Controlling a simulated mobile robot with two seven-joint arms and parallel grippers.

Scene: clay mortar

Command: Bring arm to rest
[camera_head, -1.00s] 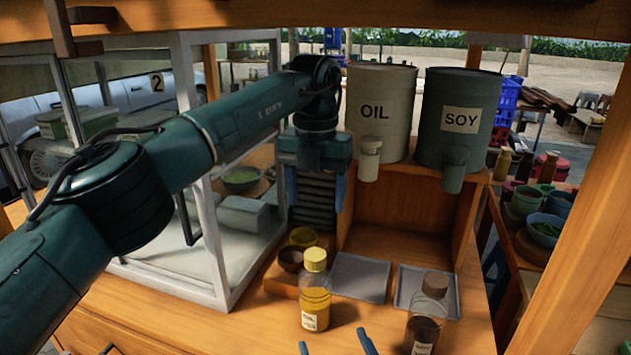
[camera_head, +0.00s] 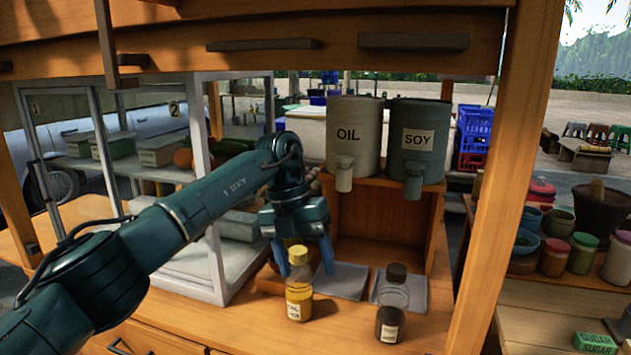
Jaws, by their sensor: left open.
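My left arm comes in from the left, and its gripper (camera_head: 305,268) hangs with open jaws pointing down above the counter. The jaws hold nothing that I can see. The yellow-capped oil bottle (camera_head: 299,285) stands upright just in front of the gripper and overlaps it in the picture; I cannot tell whether they touch. The dark-capped soy bottle (camera_head: 392,303) stands upright to the right. My right gripper is not in view.
The oil dispenser (camera_head: 353,135) and soy dispenser (camera_head: 418,142) stand on a wooden shelf box (camera_head: 385,222) behind. Grey trays (camera_head: 342,281) lie on the counter. A glass case (camera_head: 213,262) is on the left, a wooden post (camera_head: 500,170) on the right.

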